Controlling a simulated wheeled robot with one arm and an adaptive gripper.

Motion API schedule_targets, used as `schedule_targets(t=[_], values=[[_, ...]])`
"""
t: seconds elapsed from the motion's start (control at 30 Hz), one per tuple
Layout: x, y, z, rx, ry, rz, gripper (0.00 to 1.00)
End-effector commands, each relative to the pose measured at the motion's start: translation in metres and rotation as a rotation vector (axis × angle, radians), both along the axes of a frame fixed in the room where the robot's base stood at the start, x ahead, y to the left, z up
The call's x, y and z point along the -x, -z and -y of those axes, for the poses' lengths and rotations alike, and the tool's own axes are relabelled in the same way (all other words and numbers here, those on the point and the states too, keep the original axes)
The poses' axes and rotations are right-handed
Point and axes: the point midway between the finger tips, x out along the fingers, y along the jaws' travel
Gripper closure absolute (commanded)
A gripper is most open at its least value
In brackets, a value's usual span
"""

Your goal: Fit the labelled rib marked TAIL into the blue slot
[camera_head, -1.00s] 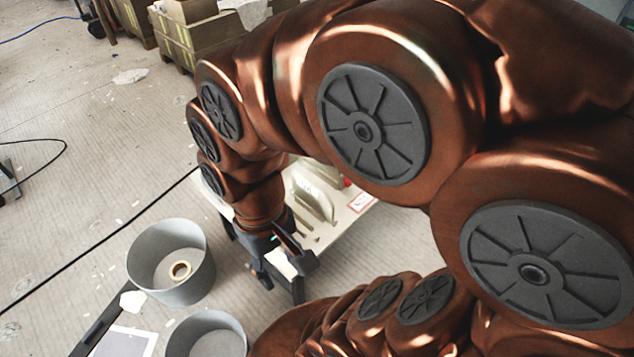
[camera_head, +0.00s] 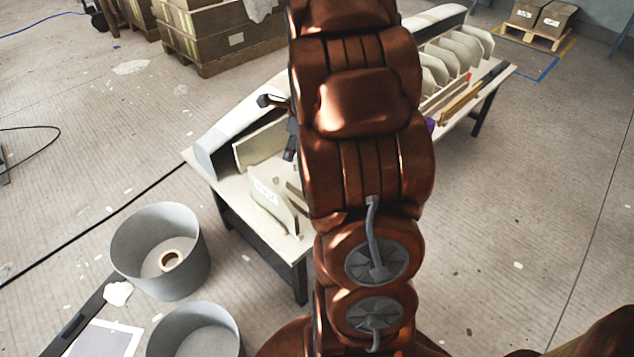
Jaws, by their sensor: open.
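A pale rib (camera_head: 268,206) with a white label stands near the front left of the table (camera_head: 290,248); its lettering is too small to read surely. Several similar pale ribs (camera_head: 474,50) stand in a row along the long mould at the back right, with no readable labels. I cannot make out a rib marked TAIL or a blue slot; my arm covers the middle of the table. My gripper (camera_head: 277,122) is open and empty, partly hidden behind my arm, above the left part of the long pale mould (camera_head: 232,122).
A yellow bar (camera_head: 460,102) and a small purple thing (camera_head: 430,124) lie at the table's right edge. Two grey tubs (camera_head: 190,270) (camera_head: 200,335) stand on the floor at front left. Stacked boxes (camera_head: 215,35) are behind. The floor at right is clear.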

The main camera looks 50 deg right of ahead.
Motion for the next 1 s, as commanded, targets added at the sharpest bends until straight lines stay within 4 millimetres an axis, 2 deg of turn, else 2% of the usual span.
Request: schedule_targets(t=[0.03,0.1,0.2,0.33,0.5,0.87,1.0], values=[[-0.002,0.027,0.025,-0.022,0.116,0.006,0.54],[-0.006,0.044,0.053,-0.048,0.263,0.022,0.54],[-0.008,0.062,0.085,-0.082,0.428,0.041,0.54],[-0.007,0.078,0.11,-0.113,0.563,0.054,0.54],[-0.01,0.088,0.12,-0.124,0.618,0.064,0.54],[-0.02,0.114,0.118,-0.124,0.615,0.062,0.54],[-0.026,0.132,0.116,-0.125,0.613,0.06,0.54]])
